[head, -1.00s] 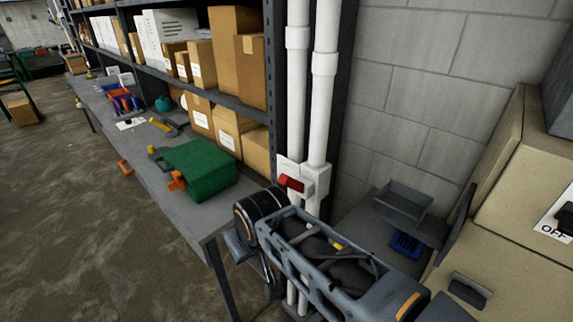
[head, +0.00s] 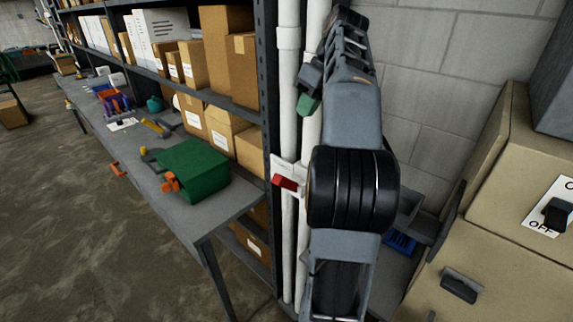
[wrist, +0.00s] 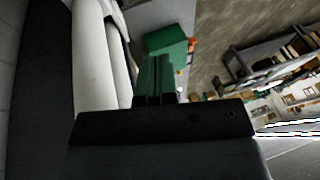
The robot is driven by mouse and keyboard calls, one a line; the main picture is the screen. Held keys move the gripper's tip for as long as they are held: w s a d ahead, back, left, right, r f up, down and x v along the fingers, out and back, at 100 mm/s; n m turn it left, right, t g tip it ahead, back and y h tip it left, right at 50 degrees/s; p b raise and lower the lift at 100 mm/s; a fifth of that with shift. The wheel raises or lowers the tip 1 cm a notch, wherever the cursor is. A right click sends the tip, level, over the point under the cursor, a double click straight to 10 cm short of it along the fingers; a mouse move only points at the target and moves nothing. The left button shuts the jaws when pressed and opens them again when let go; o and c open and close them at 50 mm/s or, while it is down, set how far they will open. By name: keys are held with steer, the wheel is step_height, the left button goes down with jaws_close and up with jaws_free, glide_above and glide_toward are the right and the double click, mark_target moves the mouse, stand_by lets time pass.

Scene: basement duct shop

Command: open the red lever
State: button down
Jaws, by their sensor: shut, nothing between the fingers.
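The red lever (head: 286,182) sits on a white box (head: 287,165) fixed to two white vertical pipes (head: 288,70). My arm's dark joint stands just right of the lever and hides part of the box. My gripper (head: 306,106) is up beside the pipes, above the lever and apart from it. Its green fingers are together and empty. In the wrist view the shut fingers (wrist: 155,80) show beside a white pipe (wrist: 95,50), and the lever does not show there.
A grey bench (head: 217,205) with a green bin (head: 190,168) stands left of the pipes, below shelving with cardboard boxes (head: 229,45). At right is a beige cabinet (head: 485,240) with a black switch (head: 557,211). A block wall (head: 440,80) closes the back.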

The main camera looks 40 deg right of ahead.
steer(key=shift+s+d+r+n, duration=0.15)
steer(key=shift+s+d+r, duration=0.1)
steer(key=shift+d, duration=0.25)
steer(key=shift+s+d+r+n, duration=0.15)
steer(key=shift+s+d, duration=0.1)
steer(key=shift+d, duration=0.3)
steer(key=shift+s+d+r+n, duration=0.1)
steer(key=shift+s+d+r, duration=0.15)
steer(key=shift+d, duration=0.25)
steer(key=shift+f, duration=0.1)
steer(key=b, duration=0.3)
glide_above(288, 184)
steer(key=w, duration=0.1)
step_height(288, 184, down, 18)
steer(key=shift+d+f, duration=0.1)
steer(key=shift+f, duration=0.15)
